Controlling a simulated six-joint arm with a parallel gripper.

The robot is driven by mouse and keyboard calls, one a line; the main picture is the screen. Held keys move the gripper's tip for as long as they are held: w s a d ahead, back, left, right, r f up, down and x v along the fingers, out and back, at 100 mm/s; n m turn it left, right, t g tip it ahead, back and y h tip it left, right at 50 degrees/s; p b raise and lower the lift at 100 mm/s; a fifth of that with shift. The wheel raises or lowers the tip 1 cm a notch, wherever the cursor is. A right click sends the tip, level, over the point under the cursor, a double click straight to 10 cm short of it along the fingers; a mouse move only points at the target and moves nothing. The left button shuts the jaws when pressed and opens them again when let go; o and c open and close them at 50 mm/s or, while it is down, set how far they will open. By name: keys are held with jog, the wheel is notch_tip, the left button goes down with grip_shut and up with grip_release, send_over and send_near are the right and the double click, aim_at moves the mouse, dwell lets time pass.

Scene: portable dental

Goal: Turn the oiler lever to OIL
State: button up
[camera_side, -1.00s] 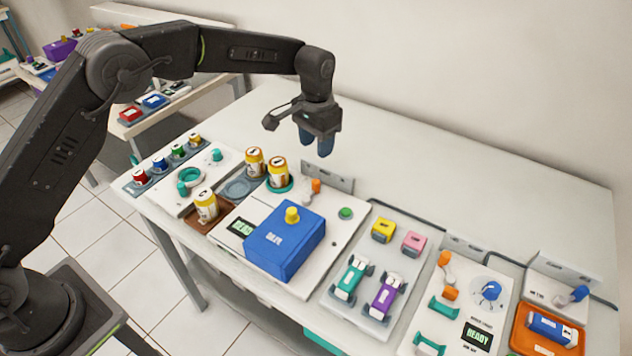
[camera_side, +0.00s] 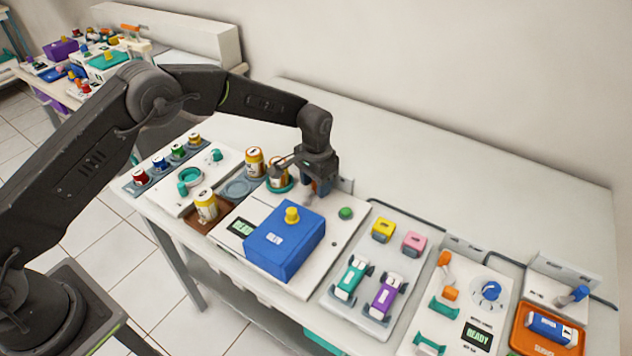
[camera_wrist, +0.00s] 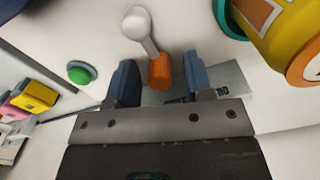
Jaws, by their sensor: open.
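A small lever with an orange end (camera_wrist: 160,70) and a pale rounded pivot (camera_wrist: 136,22) stands on a white panel in the wrist view. My gripper (camera_wrist: 158,62) is open, with one blue finger on each side of the orange end; whether either touches it is unclear. In the side view my gripper (camera_side: 318,186) is down at this lever, behind the blue box, and hides most of it. Lettering behind the fingers is partly covered, and no OIL mark is readable. A blue-tipped lever (camera_side: 580,293) stands at the far right; its label is too small to read.
A blue box (camera_side: 284,245) with a yellow knob sits in front of my gripper. A green button (camera_side: 346,213) is close on the right, and a brown-yellow can (camera_side: 278,172) close on the left. Toy-like cars, blocks and a blue dial (camera_side: 488,291) lie farther right.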

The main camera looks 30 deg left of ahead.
jog(key=shift+c, duration=0.4)
grip_shut()
jog(key=shift+a, duration=0.1)
jog(key=shift+a+n, duration=0.25)
jog(key=shift+n, duration=0.45)
jog(key=shift+a+n, duration=0.2)
jog(key=shift+n, duration=0.5)
jog(key=shift+s+a+n, duration=0.15)
jog(key=shift+a+n, duration=0.1)
jog(key=shift+n, duration=0.5)
jog(key=shift+s+a+n, duration=0.1)
jog(key=shift+a+n, duration=0.15)
jog(key=shift+n, duration=0.5)
